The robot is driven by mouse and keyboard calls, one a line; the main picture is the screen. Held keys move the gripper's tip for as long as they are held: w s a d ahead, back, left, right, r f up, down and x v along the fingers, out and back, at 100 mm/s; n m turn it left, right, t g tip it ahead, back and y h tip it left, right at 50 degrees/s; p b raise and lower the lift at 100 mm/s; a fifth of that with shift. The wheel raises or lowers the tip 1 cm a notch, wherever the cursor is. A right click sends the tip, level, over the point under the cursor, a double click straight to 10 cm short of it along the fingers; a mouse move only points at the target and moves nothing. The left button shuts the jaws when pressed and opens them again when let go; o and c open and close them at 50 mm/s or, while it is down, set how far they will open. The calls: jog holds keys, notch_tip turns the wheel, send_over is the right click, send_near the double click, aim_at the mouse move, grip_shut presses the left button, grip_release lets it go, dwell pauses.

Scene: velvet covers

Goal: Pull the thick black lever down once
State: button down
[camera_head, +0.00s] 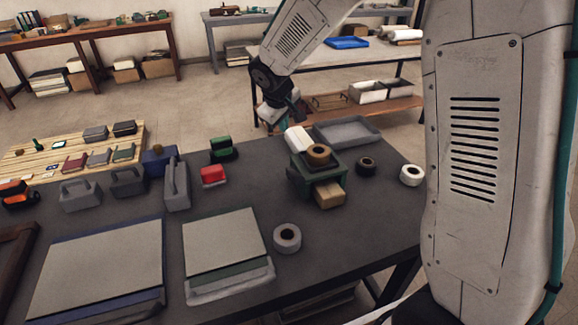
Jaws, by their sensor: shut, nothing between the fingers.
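I cannot make out a thick black lever for certain. A dark green device (302,182) stands on the dark table, with a brown roll (318,153) on top and a tan block (329,194) at its front. A small green-and-black object (223,150) stands to its left, with a red one (213,175) in front. My arm comes down from the top, and my gripper (284,118) is at its end, behind and above the green device. The fingers are small and partly hidden; they look shut and hold nothing visible. Whether they touch anything cannot be told.
Grey handled blocks (177,190) stand at left, near a wooden board (22,164) of small items. Two flat panels (222,240) lie in front. Tape rolls (287,238) and a grey tray (347,131) are around the device. The table's right front is clear.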

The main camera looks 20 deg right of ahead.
aim_at(296, 177)
jog(key=s+f, duration=0.3)
jog(key=f, duration=0.4)
jog(key=shift+s+f, duration=0.2)
jog(key=shift+f, duration=0.2)
jog(key=shift+f, duration=0.15)
dwell(1.7)
jog(key=shift+s+f, duration=0.2)
jog(key=shift+f, duration=0.05)
